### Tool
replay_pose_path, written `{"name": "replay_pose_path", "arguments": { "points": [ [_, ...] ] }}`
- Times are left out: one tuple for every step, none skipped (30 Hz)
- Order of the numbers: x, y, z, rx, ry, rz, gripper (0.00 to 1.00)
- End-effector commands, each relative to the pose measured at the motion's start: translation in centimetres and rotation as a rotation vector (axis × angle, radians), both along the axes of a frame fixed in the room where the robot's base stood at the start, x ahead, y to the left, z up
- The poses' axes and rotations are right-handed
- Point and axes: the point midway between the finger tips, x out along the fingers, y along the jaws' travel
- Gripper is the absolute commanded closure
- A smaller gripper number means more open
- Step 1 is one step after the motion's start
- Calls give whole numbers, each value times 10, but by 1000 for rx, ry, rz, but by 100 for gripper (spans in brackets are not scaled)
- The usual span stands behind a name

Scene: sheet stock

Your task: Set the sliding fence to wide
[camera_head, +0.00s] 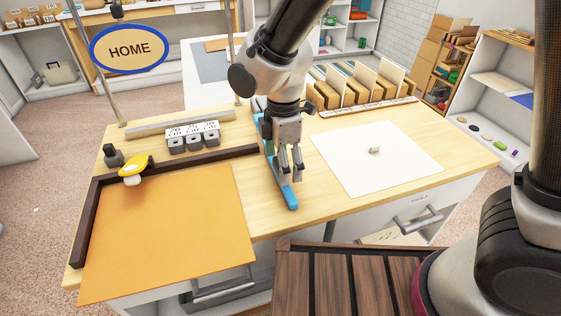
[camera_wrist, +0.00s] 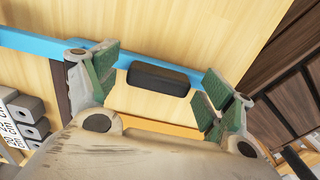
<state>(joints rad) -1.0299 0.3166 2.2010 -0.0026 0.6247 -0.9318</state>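The sliding fence is a blue bar (camera_head: 289,196) running front to back across the wooden table, right of the orange sheet. The bar also shows across the wrist view (camera_wrist: 30,40). A black handle (camera_wrist: 158,78) beside the bar lies between my gripper's fingers (camera_wrist: 160,88), with small gaps appearing at its ends. My gripper (camera_head: 291,172) is low over the fence, pointing down, open. In the head view it hides the handle and part of the bar. No wide mark is readable.
An orange sheet (camera_head: 165,235) lies against a dark L-shaped stop (camera_head: 85,215) with a yellow-topped tool (camera_head: 134,168) at its corner. Labelled grey blocks (camera_head: 193,138) stand behind. A white sheet (camera_head: 375,158) lies right. A file rack (camera_head: 360,90) stands at the back.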

Motion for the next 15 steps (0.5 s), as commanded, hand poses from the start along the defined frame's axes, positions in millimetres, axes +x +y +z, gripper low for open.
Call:
{"name": "replay_pose_path", "arguments": {
  "points": [
    [0, 0, 0, 0, 0, 0, 16],
    [0, 0, 0, 0, 0, 0, 16],
    [0, 0, 0, 1, 0, 0, 16],
    [0, 0, 0, 1, 0, 0, 16],
    [0, 1, 0, 1, 0, 0, 16],
    [0, 1, 0, 1, 0, 0, 16],
    [-1, 1, 0, 1, 0, 0, 16],
    [-1, 1, 0, 1, 0, 0, 16],
    [-1, 1, 1, 2, 1, 0, 16],
    [-1, 1, 3, 2, 0, 0, 16],
    [0, 1, 6, 2, 0, 0, 16],
    [0, 1, 10, 4, -1, 0, 16],
    [0, 2, 15, 5, -1, 0, 16],
    [0, 1, 20, 4, -2, 0, 16],
    [0, 2, 28, 6, -2, 0, 16]
  ]
}}
